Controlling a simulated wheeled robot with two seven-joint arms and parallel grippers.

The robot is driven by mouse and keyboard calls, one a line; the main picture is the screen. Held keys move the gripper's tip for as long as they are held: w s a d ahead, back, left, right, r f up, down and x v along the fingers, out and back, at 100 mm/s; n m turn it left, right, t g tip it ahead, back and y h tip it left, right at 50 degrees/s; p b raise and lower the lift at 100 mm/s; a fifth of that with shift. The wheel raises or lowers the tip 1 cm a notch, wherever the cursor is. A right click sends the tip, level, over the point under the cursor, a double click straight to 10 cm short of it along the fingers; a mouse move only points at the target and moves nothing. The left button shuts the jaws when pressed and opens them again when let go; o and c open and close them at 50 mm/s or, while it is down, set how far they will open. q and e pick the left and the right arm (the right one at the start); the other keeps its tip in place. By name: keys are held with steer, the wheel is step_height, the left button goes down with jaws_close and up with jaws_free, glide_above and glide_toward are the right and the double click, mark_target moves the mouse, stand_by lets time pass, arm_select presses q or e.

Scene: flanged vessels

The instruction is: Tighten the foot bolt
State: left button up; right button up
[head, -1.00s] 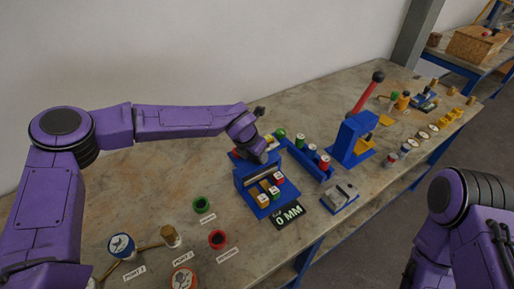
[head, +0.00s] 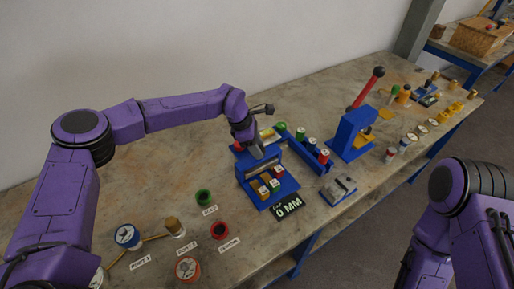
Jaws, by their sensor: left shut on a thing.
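My left arm reaches in from the left, and its gripper (head: 257,152) points down at the back of a blue fixture (head: 284,187). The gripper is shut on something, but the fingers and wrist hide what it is.
A blue rack (head: 308,150) with several capped pieces stands right of the fixture. Beyond it is a blue press (head: 352,135) with a red lever. A grey block (head: 338,190) lies near the front edge.

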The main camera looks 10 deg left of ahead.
arm_select(q)
steer(key=shift+f+m+g+b, duration=0.15)
steer(key=shift+m+g+b, duration=0.3)
steer(key=shift+m, duration=0.65)
steer(key=o, duration=1)
steer(key=shift+o, duration=0.2)
steer(key=shift+w+a+r+b, duration=0.1)
steer(key=shift+a+r+b, duration=0.15)
steer(key=shift+r, duration=0.2)
steer(key=b+v, duration=0.2)
steer(key=v, duration=0.7)
steer(key=shift+r, duration=0.35)
